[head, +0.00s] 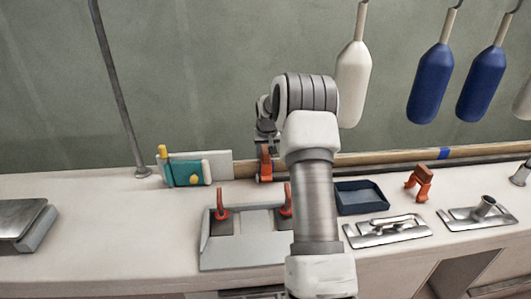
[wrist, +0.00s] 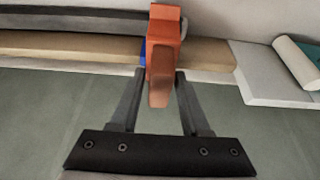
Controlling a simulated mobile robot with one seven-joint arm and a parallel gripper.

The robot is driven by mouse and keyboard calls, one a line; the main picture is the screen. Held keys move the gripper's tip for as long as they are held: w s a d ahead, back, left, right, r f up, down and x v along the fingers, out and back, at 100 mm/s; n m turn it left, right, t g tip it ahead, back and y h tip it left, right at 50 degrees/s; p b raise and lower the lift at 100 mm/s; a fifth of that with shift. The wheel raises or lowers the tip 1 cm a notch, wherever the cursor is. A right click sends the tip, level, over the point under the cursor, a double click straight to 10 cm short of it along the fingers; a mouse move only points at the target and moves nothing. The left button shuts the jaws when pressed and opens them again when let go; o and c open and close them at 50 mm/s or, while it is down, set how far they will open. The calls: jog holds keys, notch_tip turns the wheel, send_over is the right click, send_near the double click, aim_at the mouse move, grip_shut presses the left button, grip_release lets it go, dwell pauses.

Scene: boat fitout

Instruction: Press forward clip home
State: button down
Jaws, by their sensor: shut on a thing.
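An orange clip (head: 265,163) with a brown grip stands at the wooden rail (head: 390,157) along the back of the counter. My gripper (wrist: 159,82) is shut on its brown grip, and the clip's orange body (wrist: 164,42) lies across the rail in the wrist view. A blue mark (wrist: 142,52) on the rail shows just beside the clip. How far the clip sits on the rail is hidden. A second orange clip (head: 420,183) with a brown top stands loose on the counter to the right.
A grey tray (head: 240,256) with red-orange hooks lies in front. A dark blue bin (head: 360,198), metal deck fittings (head: 388,231) and a teal item (head: 186,172) with a white board are nearby. White and blue fenders (head: 431,82) hang above right. Another blue mark (head: 444,153) is on the rail.

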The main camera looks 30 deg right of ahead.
jog(key=shift+s+f+b, duration=0.15)
jog(key=shift+f+b, duration=0.15)
jog(key=shift+f, duration=0.4)
jog(key=c, duration=0.6)
grip_release()
jog(key=shift+f, duration=0.15)
jog(key=o, duration=0.3)
jog(key=shift+r, duration=0.2)
jog(key=shift+r, duration=0.1)
